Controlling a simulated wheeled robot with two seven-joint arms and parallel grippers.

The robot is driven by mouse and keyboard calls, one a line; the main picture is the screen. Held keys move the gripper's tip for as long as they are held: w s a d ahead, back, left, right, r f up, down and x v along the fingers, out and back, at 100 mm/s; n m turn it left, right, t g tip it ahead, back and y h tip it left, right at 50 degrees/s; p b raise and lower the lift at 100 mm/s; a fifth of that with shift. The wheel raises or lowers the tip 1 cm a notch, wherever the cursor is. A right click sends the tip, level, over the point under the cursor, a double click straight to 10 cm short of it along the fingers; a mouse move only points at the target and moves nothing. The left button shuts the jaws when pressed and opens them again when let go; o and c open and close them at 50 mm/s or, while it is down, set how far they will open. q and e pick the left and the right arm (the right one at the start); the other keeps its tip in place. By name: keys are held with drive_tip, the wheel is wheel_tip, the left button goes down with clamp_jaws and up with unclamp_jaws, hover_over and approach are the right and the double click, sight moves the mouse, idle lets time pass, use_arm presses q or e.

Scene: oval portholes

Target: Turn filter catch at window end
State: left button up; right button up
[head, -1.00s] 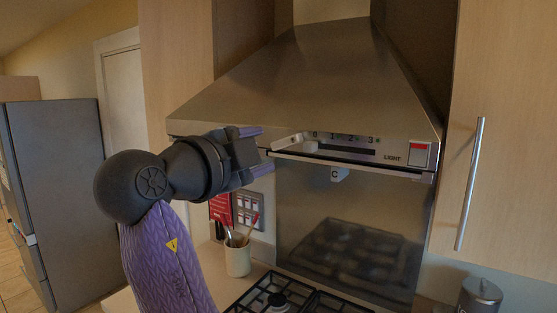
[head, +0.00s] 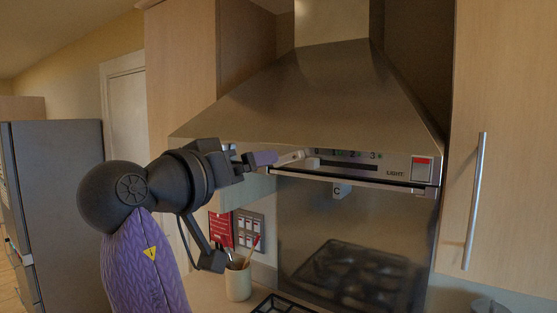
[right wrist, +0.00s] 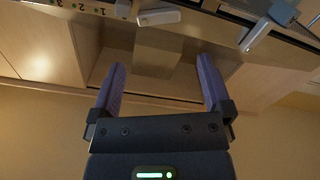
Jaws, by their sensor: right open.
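The right gripper (head: 268,158) is at the left end of the hood's control strip, its purple fingers turned edge-on. In the right wrist view my right gripper (right wrist: 160,88) is open and empty. A pale lever (head: 291,157) is just off the fingertips; I cannot tell if they touch. It seems to be the pale bar (right wrist: 159,17) in the wrist view. A grey-white lever (right wrist: 257,36) lies under the hood beyond the right finger. A small tab marked C (head: 341,190) hangs below the hood's front edge. I cannot tell which is the window-end catch. My left gripper is out of view.
The steel hood (head: 310,95) has a numbered strip and a red light switch (head: 422,167). Below are a hob (head: 280,305) and a utensil pot (head: 238,281). A cabinet door with a long handle (head: 474,200) stands at the right, a fridge (head: 60,210) at the left.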

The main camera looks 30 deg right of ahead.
sight(284, 157)
drive_tip(key=p+x, duration=0.3)
drive_tip(key=x, duration=0.6)
drive_tip(key=shift+s, duration=0.1)
drive_tip(key=c, duration=1)
